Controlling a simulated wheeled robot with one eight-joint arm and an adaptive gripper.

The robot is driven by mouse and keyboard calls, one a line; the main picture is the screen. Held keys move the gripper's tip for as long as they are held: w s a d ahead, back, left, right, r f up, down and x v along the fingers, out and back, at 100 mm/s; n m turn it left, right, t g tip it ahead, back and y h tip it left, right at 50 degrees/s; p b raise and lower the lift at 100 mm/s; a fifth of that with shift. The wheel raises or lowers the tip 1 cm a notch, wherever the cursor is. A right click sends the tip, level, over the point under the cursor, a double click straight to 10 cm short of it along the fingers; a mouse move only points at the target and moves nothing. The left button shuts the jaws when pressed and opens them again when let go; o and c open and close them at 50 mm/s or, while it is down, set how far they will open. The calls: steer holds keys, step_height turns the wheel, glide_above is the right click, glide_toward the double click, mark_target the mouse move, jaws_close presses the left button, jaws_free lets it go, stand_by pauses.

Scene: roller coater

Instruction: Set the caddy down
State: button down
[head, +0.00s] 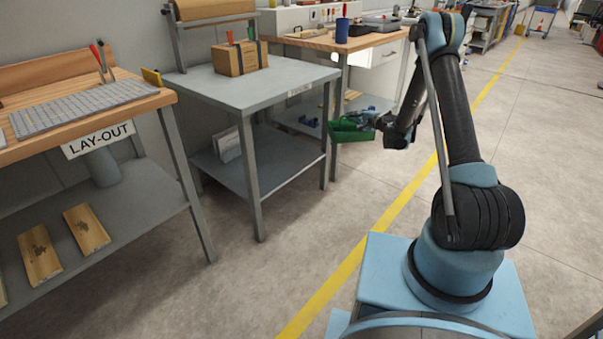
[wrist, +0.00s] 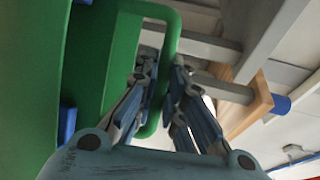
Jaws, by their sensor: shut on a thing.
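The green caddy (head: 352,135) hangs in the air at the far end of my arm, in front of the bench legs. Its green body also fills the left of the wrist view (wrist: 35,70). My gripper (head: 371,119) is shut on the caddy's looped handle. In the wrist view its two fingers (wrist: 166,82) close on either side of the green handle bar. Blue items show at the caddy, and its inside is mostly hidden.
A grey table (head: 255,88) with a cardboard box (head: 240,60) stands left of the caddy. Behind is a wood-topped bench (head: 345,43) with a blue cup (head: 342,31). A lay-out bench (head: 70,122) stands at left.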

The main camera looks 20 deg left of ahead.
steer(key=s+a+f+n+g+y, duration=0.1)
steer(key=s+a+f, duration=0.25)
steer(key=a, duration=0.45)
steer(key=s+a+f+n+g+y, duration=0.15)
steer(key=a+f, duration=0.25)
steer(key=a, duration=0.4)
steer(key=s+a+f+n+g, duration=0.1)
steer(key=s+a+f+g, duration=0.2)
steer(key=a, duration=0.6)
step_height(320, 180, down, 10)
steer(key=t, duration=0.1)
steer(key=shift+w+d+f, duration=0.15)
steer(key=shift+f, duration=0.1)
steer(key=c, duration=1.7)
jaws_free()
steer(key=shift+t, duration=0.25)
